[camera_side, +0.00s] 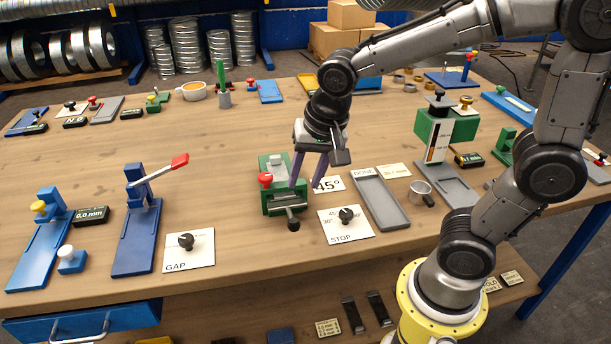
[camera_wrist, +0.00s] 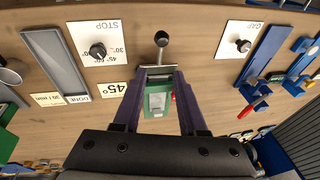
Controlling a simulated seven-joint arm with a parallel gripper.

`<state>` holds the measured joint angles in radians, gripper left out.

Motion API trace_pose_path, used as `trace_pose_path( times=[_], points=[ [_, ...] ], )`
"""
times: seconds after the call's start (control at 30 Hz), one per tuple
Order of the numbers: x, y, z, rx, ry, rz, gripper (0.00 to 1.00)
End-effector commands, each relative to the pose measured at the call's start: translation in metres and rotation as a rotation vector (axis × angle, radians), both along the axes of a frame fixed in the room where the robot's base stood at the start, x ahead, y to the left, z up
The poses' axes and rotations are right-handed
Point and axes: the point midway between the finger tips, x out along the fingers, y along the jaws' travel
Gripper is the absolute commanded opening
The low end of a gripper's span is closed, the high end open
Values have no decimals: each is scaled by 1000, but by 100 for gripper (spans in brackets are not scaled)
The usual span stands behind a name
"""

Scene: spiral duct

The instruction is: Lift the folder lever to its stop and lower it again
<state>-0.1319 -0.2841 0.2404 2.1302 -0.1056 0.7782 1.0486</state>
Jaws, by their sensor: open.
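The green folder (camera_side: 274,170) stands on the bench with a red knob (camera_side: 265,179) at its left side. Its lever ends in a dark ball (camera_side: 293,225) and points toward the bench's front edge, lying low. In the wrist view, the lever's ball (camera_wrist: 161,38) and grey stem stick out beyond the green folder body (camera_wrist: 157,100). My gripper (camera_side: 304,186) points down over the folder, its two purple fingers apart. In the wrist view, my gripper (camera_wrist: 160,72) has its fingers on either side of the folder's lever end, with nothing seen held. Contact cannot be told.
A STOP dial card (camera_side: 346,224) and a 45° card (camera_side: 327,184) lie right of the folder, then a grey DONE tray (camera_side: 379,211). A GAP dial card (camera_side: 188,250) and a blue tool with a red-handled lever (camera_side: 138,230) stand left. Bare wood lies between.

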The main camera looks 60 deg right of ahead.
Motion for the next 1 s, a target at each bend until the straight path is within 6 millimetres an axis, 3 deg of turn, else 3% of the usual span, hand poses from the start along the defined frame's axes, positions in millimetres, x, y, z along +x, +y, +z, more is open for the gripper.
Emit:
trace_pose_path(
  times=[0.03,0.2,0.27,0.43,0.6,0.8,1.0],
  points=[
    [0,0,0,1,1,-6,30],
    [-9,2,1,57,47,-176,0],
    [-11,6,7,109,81,-313,0],
    [-1,4,27,282,252,-866,0],
    [29,-22,44,430,427,-1356,0],
    [45,-55,39,474,457,-1480,0],
    [44,-55,25,474,459,-1490,0]
  ],
)
